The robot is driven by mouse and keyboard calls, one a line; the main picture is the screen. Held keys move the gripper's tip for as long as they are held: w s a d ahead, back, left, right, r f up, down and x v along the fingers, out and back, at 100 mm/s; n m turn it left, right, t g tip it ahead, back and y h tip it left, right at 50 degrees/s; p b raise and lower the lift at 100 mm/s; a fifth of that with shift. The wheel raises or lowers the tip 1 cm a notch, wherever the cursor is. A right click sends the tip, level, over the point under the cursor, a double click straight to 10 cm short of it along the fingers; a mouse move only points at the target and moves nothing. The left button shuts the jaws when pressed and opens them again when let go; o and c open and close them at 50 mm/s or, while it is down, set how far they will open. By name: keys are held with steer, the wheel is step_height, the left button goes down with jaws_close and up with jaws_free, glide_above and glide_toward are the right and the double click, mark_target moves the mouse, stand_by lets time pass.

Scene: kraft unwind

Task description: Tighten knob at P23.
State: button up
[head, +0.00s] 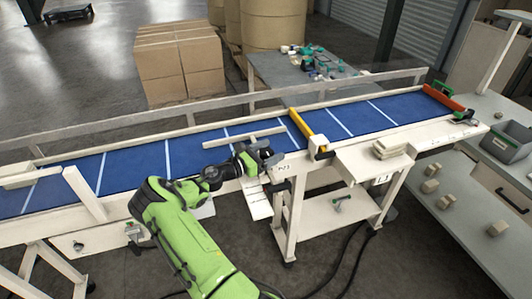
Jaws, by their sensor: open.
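My gripper (264,157) is at the near edge of the blue conveyor (137,176), about the middle of its length. Its dark jaws are open. A small label (283,166) that seems to read P23 is on the cream frame just right of the gripper. No knob can be made out clearly there; the gripper and wrist may cover it. I cannot tell whether the jaws are around it or touching it. A cream plate (257,202) hangs below the gripper.
A yellow bar (309,130) crosses the belt right of the gripper. A cream guide bar (243,137) lies over the belt behind it. A cream shelf table (325,217) stands below right, with cables (350,262) on the floor. A grey bin (507,142) is far right.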

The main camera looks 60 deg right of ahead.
steer(key=b+v, duration=0.1)
steer(key=v, duration=1.5)
steer(key=shift+d, duration=0.1)
